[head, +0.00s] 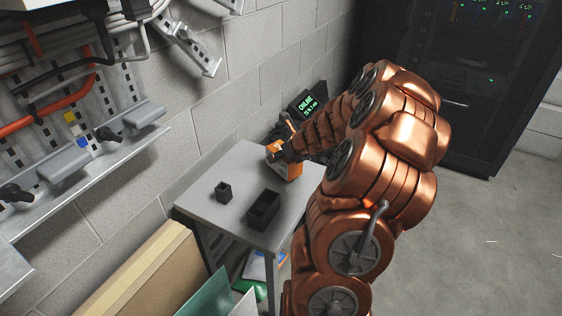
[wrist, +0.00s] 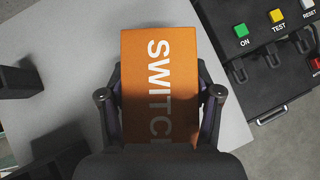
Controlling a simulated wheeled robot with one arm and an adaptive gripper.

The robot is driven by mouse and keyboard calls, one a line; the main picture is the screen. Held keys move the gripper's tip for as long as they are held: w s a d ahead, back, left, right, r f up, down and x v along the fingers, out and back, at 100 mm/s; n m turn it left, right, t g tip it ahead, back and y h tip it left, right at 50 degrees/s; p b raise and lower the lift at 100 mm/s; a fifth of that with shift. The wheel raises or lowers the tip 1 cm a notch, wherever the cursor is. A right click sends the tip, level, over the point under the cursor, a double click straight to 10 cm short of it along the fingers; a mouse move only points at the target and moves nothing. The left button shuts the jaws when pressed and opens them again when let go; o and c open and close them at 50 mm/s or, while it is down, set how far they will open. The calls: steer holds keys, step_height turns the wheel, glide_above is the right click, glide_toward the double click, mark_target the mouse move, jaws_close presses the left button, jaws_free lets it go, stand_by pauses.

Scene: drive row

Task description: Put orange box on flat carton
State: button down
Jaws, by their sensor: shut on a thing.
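The orange box (head: 293,171) is at the far right part of the small grey table (head: 205,190) in the head view. It fills the middle of the wrist view (wrist: 160,60), with white "SWITCH" lettering on its face. My gripper (wrist: 161,95) has one finger on each side of the box and is shut on it. In the head view my gripper (head: 279,153) is at the box's top, partly hidden by my arm. I cannot tell whether the box touches the tabletop. A tan cardboard piece (head: 140,268) stands by the wall at lower left; I cannot tell whether it is the flat carton.
A panel with coloured buttons (wrist: 262,50) is close by the box. A wall rack (head: 90,120) is at left, a dark cabinet (head: 460,85) behind. The floor at right is clear.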

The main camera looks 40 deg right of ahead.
steer(key=shift+a+f, duration=0.1)
steer(key=shift+f, duration=0.8)
steer(key=shift+f, duration=0.15)
steer(key=shift+c, duration=1.1)
jaws_free()
